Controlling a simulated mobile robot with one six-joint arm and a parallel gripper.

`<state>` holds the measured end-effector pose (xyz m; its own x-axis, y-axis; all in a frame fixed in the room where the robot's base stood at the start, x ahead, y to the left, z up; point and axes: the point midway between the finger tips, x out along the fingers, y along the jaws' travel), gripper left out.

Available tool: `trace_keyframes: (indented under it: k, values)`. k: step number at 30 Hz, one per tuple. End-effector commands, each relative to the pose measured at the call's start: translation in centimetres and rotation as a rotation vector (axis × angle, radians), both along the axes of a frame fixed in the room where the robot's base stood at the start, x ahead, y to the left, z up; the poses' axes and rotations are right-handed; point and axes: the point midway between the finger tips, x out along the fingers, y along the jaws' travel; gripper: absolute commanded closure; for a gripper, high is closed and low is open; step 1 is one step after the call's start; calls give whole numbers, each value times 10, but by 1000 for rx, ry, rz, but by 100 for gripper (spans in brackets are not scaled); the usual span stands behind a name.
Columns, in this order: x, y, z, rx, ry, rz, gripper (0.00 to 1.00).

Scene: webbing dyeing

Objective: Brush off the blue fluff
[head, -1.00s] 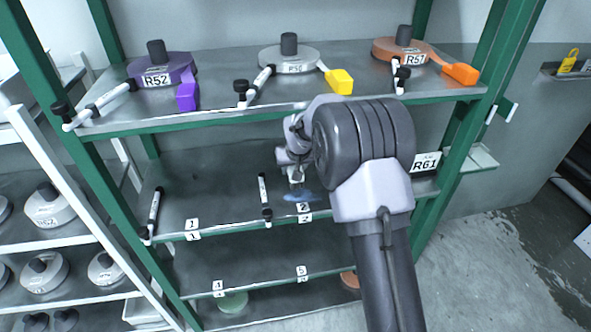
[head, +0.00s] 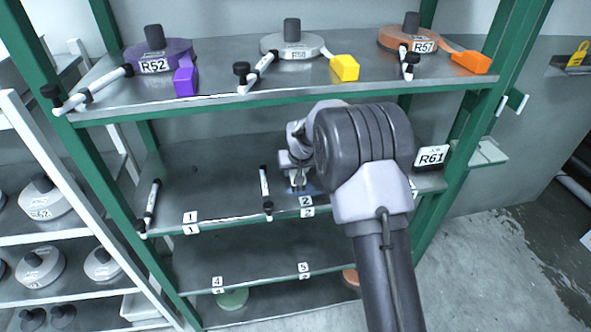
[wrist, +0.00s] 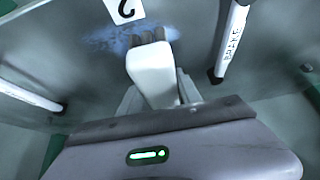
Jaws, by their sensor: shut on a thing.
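My gripper (wrist: 158,98) is shut on a brush with a white handle (wrist: 153,78) and short grey bristles (wrist: 148,38). The blue fluff (wrist: 105,40) is a thin pale-blue patch on the grey middle shelf, beside the label "2" (wrist: 124,9). The bristles are at the patch, which spreads to both sides of them; whether they touch the shelf I cannot tell. In the head view my gripper (head: 297,181) is low over the shelf behind label 2 (head: 305,201). My arm and the brush hide most of the fluff there.
A black-and-white brake bar (head: 265,190) stands just left of my gripper; it shows at right in the wrist view (wrist: 232,42). The upper shelf (head: 215,90) overhangs with purple, grey and orange reels. A sign R61 (head: 431,157) is at right. The shelf left of the bar is mostly clear.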

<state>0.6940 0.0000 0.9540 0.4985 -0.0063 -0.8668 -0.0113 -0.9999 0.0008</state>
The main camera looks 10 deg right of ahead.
Motion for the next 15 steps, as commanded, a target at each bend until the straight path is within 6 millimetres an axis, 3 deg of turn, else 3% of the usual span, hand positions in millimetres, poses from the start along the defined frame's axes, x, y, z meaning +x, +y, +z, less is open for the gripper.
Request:
trace_keyframes:
  k: [15]
  values:
    - [0,0,-8,0,0,0,100]
